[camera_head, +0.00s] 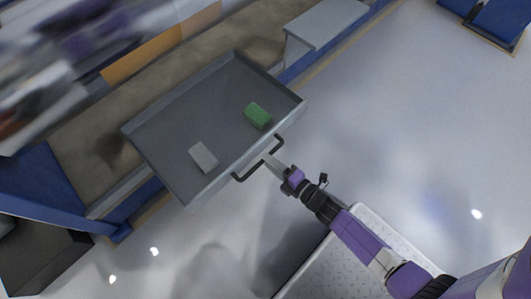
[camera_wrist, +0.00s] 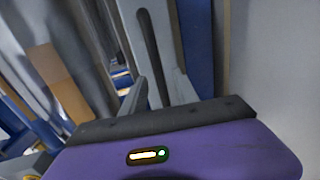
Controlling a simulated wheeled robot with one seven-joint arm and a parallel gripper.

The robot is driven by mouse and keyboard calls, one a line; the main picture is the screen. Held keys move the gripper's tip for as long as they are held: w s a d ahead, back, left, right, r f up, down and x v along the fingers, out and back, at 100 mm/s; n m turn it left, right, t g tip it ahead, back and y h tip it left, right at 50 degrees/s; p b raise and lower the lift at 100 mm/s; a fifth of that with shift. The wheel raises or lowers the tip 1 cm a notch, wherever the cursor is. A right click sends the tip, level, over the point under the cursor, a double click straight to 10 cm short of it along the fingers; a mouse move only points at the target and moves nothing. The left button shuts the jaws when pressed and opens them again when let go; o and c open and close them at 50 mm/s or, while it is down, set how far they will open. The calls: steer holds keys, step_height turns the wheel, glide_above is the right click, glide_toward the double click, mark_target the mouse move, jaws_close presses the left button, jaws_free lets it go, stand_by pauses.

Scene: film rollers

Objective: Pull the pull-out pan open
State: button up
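The pull-out pan (camera_head: 185,115) is a shallow grey tray that extends out from the bench in the head view. A dark bar handle (camera_head: 247,176) runs along its front edge. My gripper (camera_head: 270,162) is at the middle of the handle. In the wrist view the two grey fingers of my gripper (camera_wrist: 159,82) stand apart, and the dark handle bar (camera_wrist: 150,40) shows between them, with gaps on both sides. Whether either finger touches the bar is hard to tell.
A green block (camera_head: 257,115) and a light grey block (camera_head: 203,157) lie in the pan. A grey box (camera_head: 322,22) is on the bench at the upper right. Blue frame parts (camera_head: 45,195) stand at the left. The floor (camera_head: 400,120) to the right is clear.

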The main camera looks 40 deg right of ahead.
steer(key=v, duration=0.5)
steer(key=shift+p, duration=0.4)
